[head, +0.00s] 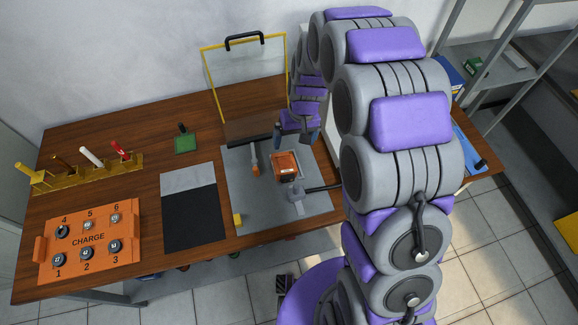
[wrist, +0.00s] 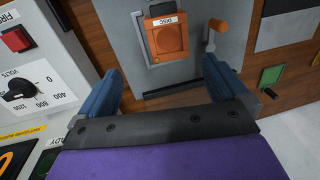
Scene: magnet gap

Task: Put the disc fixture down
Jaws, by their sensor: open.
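The disc fixture (head: 286,166) is a small orange block on the grey plate (head: 243,205) on the table. In the wrist view the disc fixture (wrist: 169,42) shows a round face and a label reading DISC, at the top centre. My gripper (head: 300,138) hangs above the plate's back part, behind the fixture in the head view. In the wrist view my gripper (wrist: 162,70) has its two blue fingers wide apart with nothing between them. The fixture lies beyond the fingertips, apart from them.
An orange-handled lever (head: 254,162) stands beside the fixture. A yellow-framed clear shield (head: 246,75) stands behind. To the left are a black-and-grey mat (head: 190,215), a green pad (head: 186,144), an orange CHARGE panel (head: 90,240) and a yellow tool rack (head: 85,172). A white dial box (wrist: 35,70) is near my gripper.

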